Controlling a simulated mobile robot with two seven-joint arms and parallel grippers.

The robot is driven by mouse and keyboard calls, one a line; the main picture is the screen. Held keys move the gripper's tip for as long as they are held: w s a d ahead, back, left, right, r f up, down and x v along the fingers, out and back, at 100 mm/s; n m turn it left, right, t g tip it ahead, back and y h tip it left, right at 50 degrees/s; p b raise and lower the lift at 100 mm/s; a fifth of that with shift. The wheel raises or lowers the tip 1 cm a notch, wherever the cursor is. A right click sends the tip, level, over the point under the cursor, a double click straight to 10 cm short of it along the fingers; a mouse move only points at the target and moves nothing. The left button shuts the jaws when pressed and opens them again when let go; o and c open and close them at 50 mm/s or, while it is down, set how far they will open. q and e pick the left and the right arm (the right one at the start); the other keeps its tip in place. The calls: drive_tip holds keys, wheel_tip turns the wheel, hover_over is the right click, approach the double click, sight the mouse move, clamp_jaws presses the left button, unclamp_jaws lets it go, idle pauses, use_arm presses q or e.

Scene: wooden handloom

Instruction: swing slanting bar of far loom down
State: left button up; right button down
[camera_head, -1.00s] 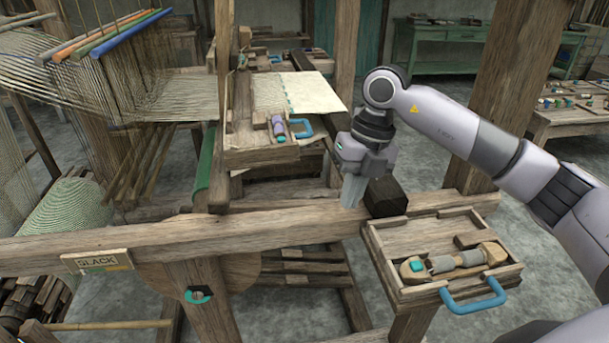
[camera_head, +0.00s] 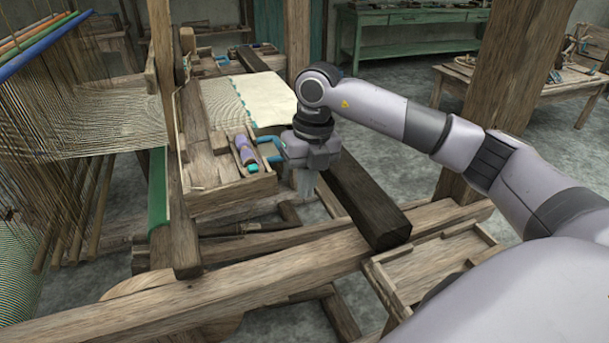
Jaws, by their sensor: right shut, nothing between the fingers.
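The wooden loom (camera_head: 230,265) fills the middle and left of the view. An upright wooden bar (camera_head: 163,60) rises at its left, leaning slightly. A dark square bar (camera_head: 365,200) runs away from the thick front beam, slanting to the upper left in the picture. I cannot tell which bar is the task's slanting bar. Part of another wooden frame (camera_head: 215,62) shows farther back, mostly hidden. My left gripper is not in view.
A wooden tray (camera_head: 435,262) is at front right, partly behind my arm. A green table (camera_head: 400,35) stands at the back.

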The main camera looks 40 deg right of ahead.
sight(300, 231)
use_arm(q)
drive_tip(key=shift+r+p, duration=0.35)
use_arm(e)
drive_tip(key=f, duration=0.6)
drive_tip(key=a+f, duration=0.1)
drive_tip(key=f, duration=0.3)
drive_tip(key=shift+w, duration=0.2)
